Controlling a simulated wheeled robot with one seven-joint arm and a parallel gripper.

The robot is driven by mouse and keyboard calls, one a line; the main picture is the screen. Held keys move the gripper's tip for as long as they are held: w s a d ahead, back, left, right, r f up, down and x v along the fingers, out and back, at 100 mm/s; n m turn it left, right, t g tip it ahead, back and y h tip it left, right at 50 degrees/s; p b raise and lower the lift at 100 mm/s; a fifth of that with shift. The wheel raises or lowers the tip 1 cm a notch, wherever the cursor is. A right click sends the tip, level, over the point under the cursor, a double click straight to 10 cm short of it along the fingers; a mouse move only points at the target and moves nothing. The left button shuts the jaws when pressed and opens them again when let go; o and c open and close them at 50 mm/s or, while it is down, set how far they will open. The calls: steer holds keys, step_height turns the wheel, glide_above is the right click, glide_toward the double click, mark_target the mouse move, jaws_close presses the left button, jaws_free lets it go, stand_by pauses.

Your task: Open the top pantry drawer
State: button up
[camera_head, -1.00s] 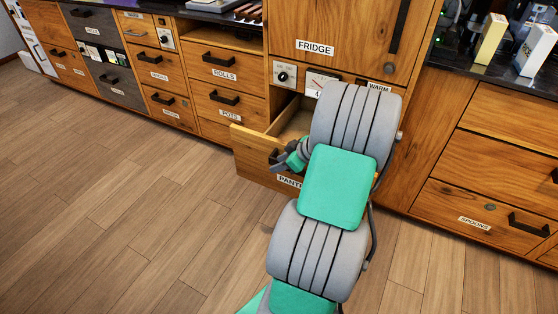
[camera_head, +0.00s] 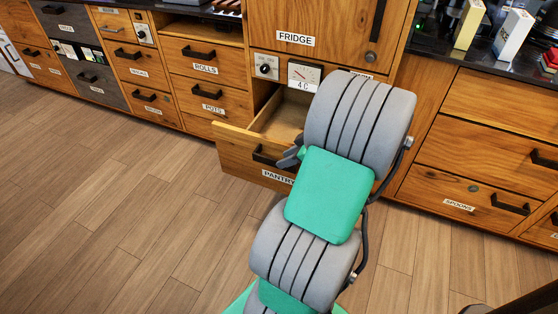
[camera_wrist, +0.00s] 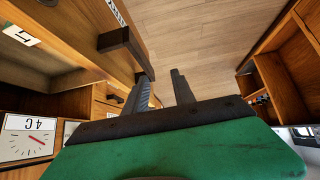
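The pantry drawer (camera_head: 235,150), a wooden drawer labelled PANTRY under the fridge door, stands pulled out, with its empty-looking inside showing in the head view. Its dark bar handle (camera_head: 264,156) is on the front face. My gripper (camera_head: 290,157) is just right of the handle in the head view, partly hidden by my arm. In the wrist view my gripper (camera_wrist: 161,78) has its two fingers apart with nothing between them. The handle (camera_wrist: 124,45) is there to the left of the fingers, outside the gap. My arm hides the drawer's right part.
The fridge door (camera_head: 330,20) is shut above, with a dial gauge (camera_head: 303,76) and a knob (camera_head: 265,66) below it. Drawers marked ROLLS (camera_head: 205,68) and POTS (camera_head: 213,107) are shut at left, SPOONS (camera_head: 459,205) at right. The wooden floor (camera_head: 120,210) is clear.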

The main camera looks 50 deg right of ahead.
steer(key=shift+v, duration=0.85)
steer(key=shift+w, duration=0.1)
